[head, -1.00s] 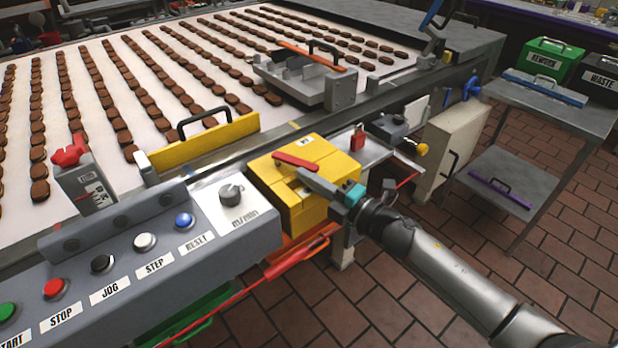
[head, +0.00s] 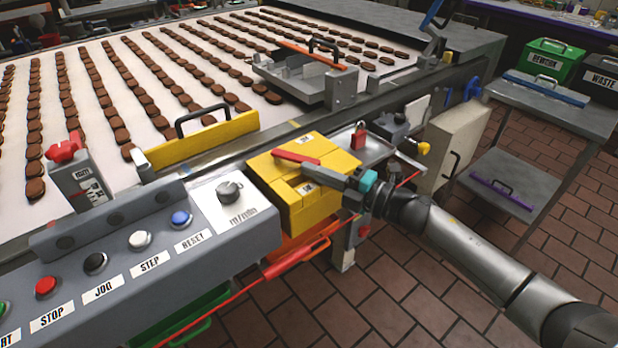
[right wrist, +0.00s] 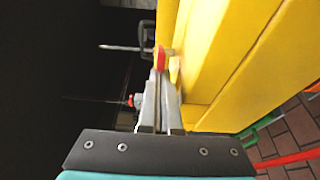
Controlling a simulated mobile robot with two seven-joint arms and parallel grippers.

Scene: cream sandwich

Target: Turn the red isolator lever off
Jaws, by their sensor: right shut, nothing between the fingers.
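The red isolator lever (head: 292,157) lies across the top of the yellow box (head: 282,205), beside the machine's edge in the head view. My right gripper (head: 322,172) comes in from the right, shut and empty, with its fingertips by the lever's right end. In the right wrist view my shut fingers (right wrist: 160,85) run close along the yellow box (right wrist: 235,60). The red lever end (right wrist: 160,58) shows just at the fingertips; whether they touch cannot be told. My left gripper is not in view.
A grey button panel (head: 130,255) stands left of the box. A red padlock (head: 358,136) sits on a metal tray behind it. A cream cabinet (head: 452,140) stands to the right. A conveyor (head: 215,75) with rows of biscuits fills the back. Open tiled floor lies in front.

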